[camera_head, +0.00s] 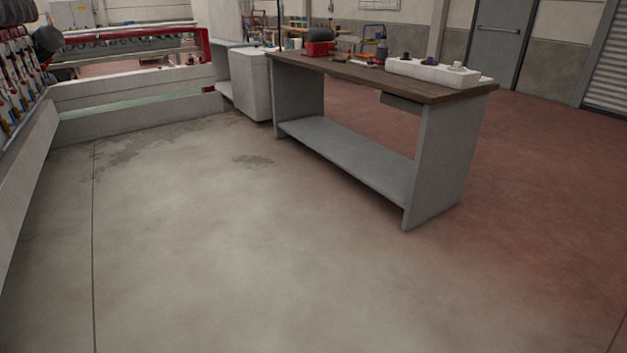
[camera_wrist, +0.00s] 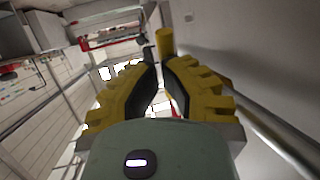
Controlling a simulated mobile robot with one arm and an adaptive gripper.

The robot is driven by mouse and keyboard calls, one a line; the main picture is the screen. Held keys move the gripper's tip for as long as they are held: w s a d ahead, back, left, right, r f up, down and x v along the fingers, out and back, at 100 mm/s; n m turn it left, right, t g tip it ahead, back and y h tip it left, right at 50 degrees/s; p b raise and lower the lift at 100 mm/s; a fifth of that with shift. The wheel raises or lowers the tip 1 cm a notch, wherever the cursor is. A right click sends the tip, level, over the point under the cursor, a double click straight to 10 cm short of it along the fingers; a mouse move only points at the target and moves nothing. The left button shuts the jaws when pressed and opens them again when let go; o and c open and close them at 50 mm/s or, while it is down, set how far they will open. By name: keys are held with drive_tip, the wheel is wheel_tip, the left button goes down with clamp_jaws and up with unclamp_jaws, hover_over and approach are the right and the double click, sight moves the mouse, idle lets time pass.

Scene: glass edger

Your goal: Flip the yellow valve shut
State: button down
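In the wrist view my gripper (camera_wrist: 160,70) shows from behind, with two stepped yellow fingers and dark inner pads. A gap runs between the pads and narrows toward the tips. A short yellow upright piece (camera_wrist: 165,42) shows just past the fingertips, in line with the gap; it may be the valve's handle. I cannot tell whether the tips touch it or hold it. The rest of the valve is not clear. In the head view neither my gripper nor a yellow valve can be made out.
In the head view a workbench (camera_head: 350,72) stands right of centre, with a red box (camera_head: 318,49) and a white block (camera_head: 430,70) on top. A long machine (camera_head: 130,90) lines the left. The floor in front is clear. In the wrist view a pale wall (camera_wrist: 245,65) is at right.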

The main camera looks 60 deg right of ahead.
drive_tip(key=t+b, duration=0.1)
drive_tip(key=b, duration=0.2)
drive_tip(key=f+t+b, duration=0.1)
drive_tip(key=b, duration=0.2)
drive_tip(key=w+t+b, duration=0.1)
drive_tip(key=b, duration=0.3)
drive_tip(key=shift+d+f+n+t+h, duration=0.15)
drive_tip(key=shift+d+n+t+h, duration=0.15)
drive_tip(key=shift+t+h, duration=0.1)
